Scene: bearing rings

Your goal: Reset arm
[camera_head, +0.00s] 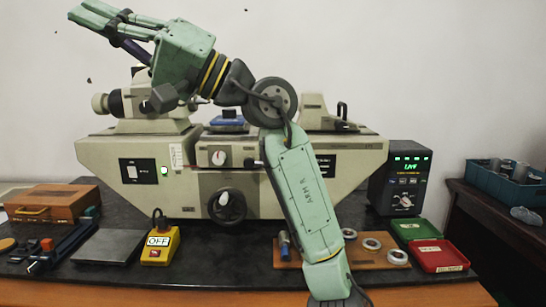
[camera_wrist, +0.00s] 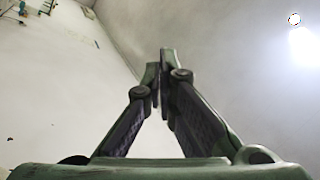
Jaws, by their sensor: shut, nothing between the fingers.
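My gripper (camera_head: 78,11) is raised high at the upper left of the head view, in front of the pale wall and above the left end of the machine. Its fingers point up and to the left. In the wrist view, the two fingers of my gripper (camera_wrist: 160,60) meet at the tips, with nothing held between them. My green arm rises from the lower middle of the head view and bends back to the left at a dark elbow joint. It hides part of the machine and part of the wooden board.
A large beige machine (camera_head: 115,150) stands on the dark bench. In front are a yellow OFF box (camera_head: 161,246), a grey plate (camera_head: 110,247), a wooden board (camera_head: 385,262) with metal rings, and green (camera_head: 418,229) and red (camera_head: 440,256) trays. A blue crate (camera_head: 505,187) is at right.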

